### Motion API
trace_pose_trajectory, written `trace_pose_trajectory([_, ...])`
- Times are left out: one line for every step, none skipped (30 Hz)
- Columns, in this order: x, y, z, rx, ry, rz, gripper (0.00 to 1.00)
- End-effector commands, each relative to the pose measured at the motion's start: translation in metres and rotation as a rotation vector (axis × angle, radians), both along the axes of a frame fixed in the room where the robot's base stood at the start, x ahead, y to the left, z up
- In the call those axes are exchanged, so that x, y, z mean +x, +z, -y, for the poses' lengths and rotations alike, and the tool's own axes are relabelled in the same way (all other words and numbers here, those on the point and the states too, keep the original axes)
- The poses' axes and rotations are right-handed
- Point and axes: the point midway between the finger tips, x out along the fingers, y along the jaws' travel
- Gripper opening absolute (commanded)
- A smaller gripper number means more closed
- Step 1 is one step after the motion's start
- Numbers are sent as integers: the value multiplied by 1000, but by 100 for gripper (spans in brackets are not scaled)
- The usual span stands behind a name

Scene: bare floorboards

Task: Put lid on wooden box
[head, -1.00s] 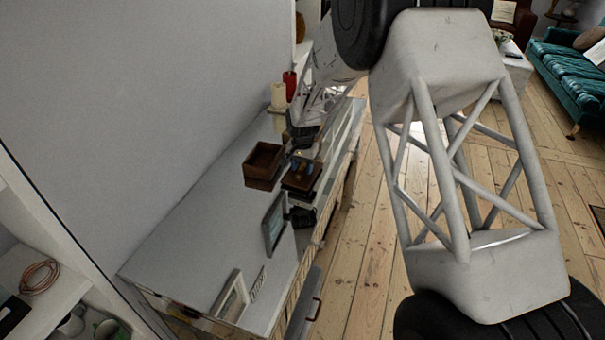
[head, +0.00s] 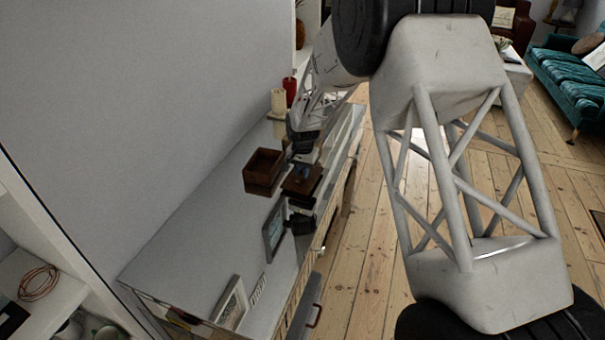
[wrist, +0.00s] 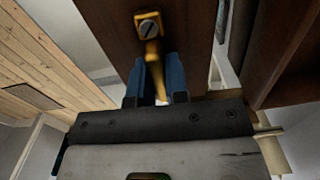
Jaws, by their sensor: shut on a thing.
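The wooden box (head: 263,168) is dark brown, open at the top, and stands on the sideboard near the wall. Its dark wooden wall (wrist: 285,45) shows at the right of the wrist view. The lid (head: 314,184) is a flat dark brown panel just right of the box. In the wrist view the lid (wrist: 105,25) has a brass knob with a screw. My gripper (head: 303,172) is above the lid, its blue fingers (wrist: 155,78) shut on the knob's stem. Whether the lid touches the sideboard is hard to tell.
A picture frame (head: 274,232) stands close in front of the lid, with a black object (head: 301,222) beside it. Another frame (head: 230,305) is at the near end. Candles (head: 278,102) stand behind the box. The wall borders the left side.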

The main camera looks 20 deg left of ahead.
Motion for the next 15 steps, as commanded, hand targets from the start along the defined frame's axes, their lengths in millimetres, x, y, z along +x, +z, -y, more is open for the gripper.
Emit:
trace_pose_trajectory([1,4,0,1,0,2,0])
trace_pose_trajectory([1,6,0,2,0,2,0])
trace_pose_trajectory([1,10,0,2,0,3,0])
trace_pose_trajectory([1,13,0,3,0,3,0])
trace_pose_trajectory([1,16,0,3,0,3,0])
trace_pose_trajectory([1,21,0,3,-1,2,0])
trace_pose_trajectory([1,24,0,3,-1,2,0])
trace_pose_trajectory([1,28,0,3,-1,2,0])
trace_pose_trajectory([1,34,0,4,-1,2,0])
trace_pose_trajectory([-3,32,3,2,-1,0,0])
trace_pose_trajectory([-7,32,4,2,-1,0,0])
trace_pose_trajectory([-11,33,7,2,-1,0,0])
trace_pose_trajectory([-14,33,9,1,-1,-1,0])
trace_pose_trajectory([-18,33,11,1,-1,-1,0])
trace_pose_trajectory([-22,34,14,2,-1,0,0])
